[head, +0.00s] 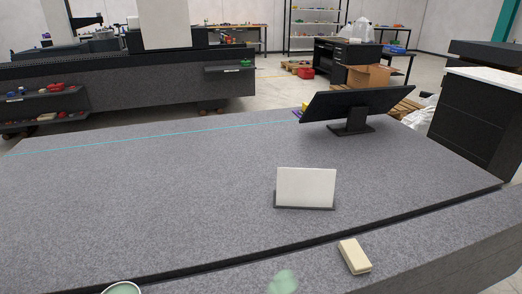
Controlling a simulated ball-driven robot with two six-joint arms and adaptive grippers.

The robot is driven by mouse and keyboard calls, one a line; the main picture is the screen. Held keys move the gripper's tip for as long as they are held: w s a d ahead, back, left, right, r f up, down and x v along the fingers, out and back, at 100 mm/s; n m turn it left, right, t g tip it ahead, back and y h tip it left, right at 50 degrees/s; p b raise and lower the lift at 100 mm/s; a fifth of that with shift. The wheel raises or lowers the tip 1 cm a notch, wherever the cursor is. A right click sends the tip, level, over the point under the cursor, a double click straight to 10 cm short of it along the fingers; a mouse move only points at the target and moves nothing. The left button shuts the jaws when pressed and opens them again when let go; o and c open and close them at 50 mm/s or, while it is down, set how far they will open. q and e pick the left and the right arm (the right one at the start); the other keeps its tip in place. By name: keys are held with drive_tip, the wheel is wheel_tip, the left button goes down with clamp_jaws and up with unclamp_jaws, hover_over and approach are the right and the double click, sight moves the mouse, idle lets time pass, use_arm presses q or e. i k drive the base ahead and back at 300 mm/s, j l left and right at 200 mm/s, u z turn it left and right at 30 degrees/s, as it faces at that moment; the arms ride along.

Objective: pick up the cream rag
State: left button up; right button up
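A small cream, block-shaped thing that looks like the folded cream rag (354,256) lies on the front granite ledge, right of centre near the bottom of the head view. It lies flat, slightly turned, with nothing touching it from above. Neither of my grippers is in view.
A dark slot runs along the granite bed (150,200), behind the ledge. A white card (306,186) stands in a dark base, and a black monitor (364,104) stands farther back. A pale green smear (283,282) and a round rimmed thing (122,288) are at the front.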

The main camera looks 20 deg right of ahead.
sight(357, 260)
drive_tip(key=z, duration=1.3)
